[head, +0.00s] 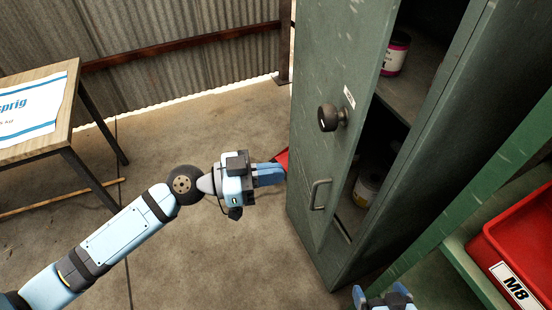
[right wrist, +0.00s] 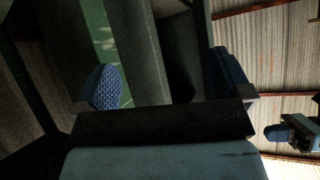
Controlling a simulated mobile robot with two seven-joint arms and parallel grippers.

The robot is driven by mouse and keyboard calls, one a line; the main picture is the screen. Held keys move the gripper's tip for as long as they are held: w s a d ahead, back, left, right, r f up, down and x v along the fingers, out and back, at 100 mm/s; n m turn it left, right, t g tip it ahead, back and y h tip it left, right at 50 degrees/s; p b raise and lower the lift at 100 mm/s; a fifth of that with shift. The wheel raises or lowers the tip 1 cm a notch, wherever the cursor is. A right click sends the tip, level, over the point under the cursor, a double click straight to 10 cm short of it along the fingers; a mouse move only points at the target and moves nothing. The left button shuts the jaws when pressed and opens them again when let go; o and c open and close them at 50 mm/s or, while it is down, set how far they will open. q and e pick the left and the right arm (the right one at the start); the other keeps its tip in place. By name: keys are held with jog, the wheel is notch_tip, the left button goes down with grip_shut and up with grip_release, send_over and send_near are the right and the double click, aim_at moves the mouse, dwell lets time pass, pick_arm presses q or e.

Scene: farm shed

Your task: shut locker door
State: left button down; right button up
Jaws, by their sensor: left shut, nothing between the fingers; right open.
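The green metal locker stands at the right of the head view. Its door (head: 325,80) is partly open and shows the shelves inside. The door has a dark round knob (head: 331,118) and a bar handle (head: 319,195) below it. My left gripper (head: 284,174) is shut and empty, with its fingertips at the left edge of the door; I cannot tell whether they touch it. My right gripper (head: 384,296) is open at the bottom of the head view, in front of the locker's base. Its two blue fingers show apart in the right wrist view (right wrist: 168,82).
Tins (head: 396,53) stand inside the locker. A green rack with a red bin (head: 515,240) marked M8 is at the right. A wooden table (head: 60,80) with a printed sheet is at the left.

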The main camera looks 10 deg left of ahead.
aim_at(340, 164)
pick_arm(q)
jog(key=p+x, duration=0.3)
jog(key=x, duration=0.7)
jog(key=shift+r, duration=0.2)
jog(key=shift+w+d+f, duration=0.15)
jog(key=shift+w+d, duration=0.05)
jog(key=shift+d, duration=0.3)
pick_arm(e)
jog(key=shift+s+d+r, duration=0.15)
jog(key=shift+d+r, duration=0.05)
jog(key=shift+r, duration=0.85)
